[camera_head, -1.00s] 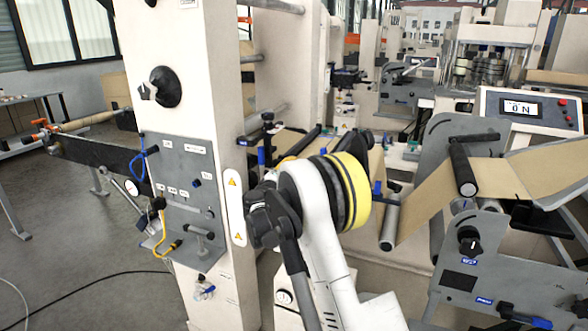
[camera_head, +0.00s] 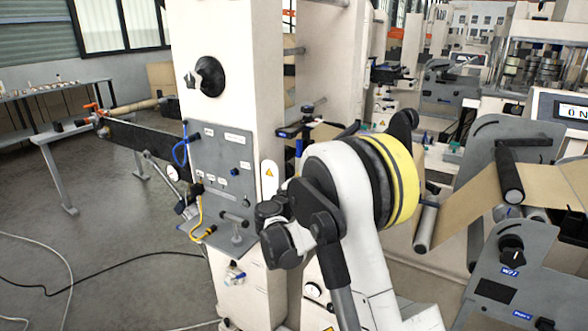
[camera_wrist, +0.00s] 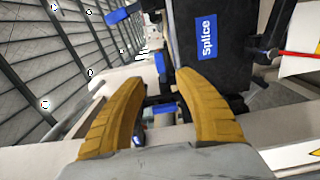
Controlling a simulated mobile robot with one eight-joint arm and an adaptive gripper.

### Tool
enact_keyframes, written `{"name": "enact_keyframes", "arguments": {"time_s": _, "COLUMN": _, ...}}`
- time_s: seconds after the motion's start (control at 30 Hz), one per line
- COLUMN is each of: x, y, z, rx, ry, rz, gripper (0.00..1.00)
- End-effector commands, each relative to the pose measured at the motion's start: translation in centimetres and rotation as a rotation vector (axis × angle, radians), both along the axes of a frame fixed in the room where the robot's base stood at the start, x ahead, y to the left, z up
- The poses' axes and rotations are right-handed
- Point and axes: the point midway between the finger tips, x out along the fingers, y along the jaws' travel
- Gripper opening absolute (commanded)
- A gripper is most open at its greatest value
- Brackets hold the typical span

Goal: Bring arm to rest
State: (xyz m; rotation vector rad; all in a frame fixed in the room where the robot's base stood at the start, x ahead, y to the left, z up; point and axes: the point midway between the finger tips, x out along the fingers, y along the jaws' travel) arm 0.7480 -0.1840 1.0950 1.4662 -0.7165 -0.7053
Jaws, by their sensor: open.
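My gripper shows in the wrist view (camera_wrist: 158,98) as two curved yellow-brown fingers, spread apart with nothing held between them. Behind the gap is part of the machine, with blue-tipped dark parts whose distance I cannot tell. A dark block with a blue "Splice" label (camera_wrist: 206,37) is just beyond the right finger. In the head view my white arm with a yellow and black band (camera_head: 385,185) is raised and bent in front of the machine; the gripper itself is hidden there.
A cream machine column (camera_head: 228,90) with a grey control panel (camera_head: 225,165) stands left of my arm. Brown web (camera_head: 478,200) runs over rollers at the right. A table (camera_head: 62,135) is at the far left. Cables lie on the open grey floor (camera_head: 110,235).

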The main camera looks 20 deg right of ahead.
Motion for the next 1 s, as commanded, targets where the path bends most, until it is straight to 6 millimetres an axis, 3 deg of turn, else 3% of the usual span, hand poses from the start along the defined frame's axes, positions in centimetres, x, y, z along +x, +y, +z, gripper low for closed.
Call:
{"name": "enact_keyframes", "arguments": {"time_s": 0.2, "x": -0.6, "y": -0.1, "z": 0.4, "rx": 0.029, "ry": 0.001, "rz": -0.001, "gripper": 0.4}}
{"name": "enact_keyframes", "arguments": {"time_s": 0.37, "x": -3.9, "y": 0.0, "z": 2.1, "rx": 0.196, "ry": 0.006, "rz": -0.006, "gripper": 0.4}}
{"name": "enact_keyframes", "arguments": {"time_s": 0.5, "x": -9.2, "y": 1.1, "z": 3.1, "rx": 0.426, "ry": 0.013, "rz": -0.011, "gripper": 0.4}}
{"name": "enact_keyframes", "arguments": {"time_s": 0.67, "x": -16.2, "y": 3.6, "z": 3.0, "rx": 0.695, "ry": 0.02, "rz": -0.016, "gripper": 0.4}}
{"name": "enact_keyframes", "arguments": {"time_s": 1.0, "x": -31.6, "y": 12.4, "z": -0.5, "rx": 1.256, "ry": 0.035, "rz": -0.023, "gripper": 0.4}}
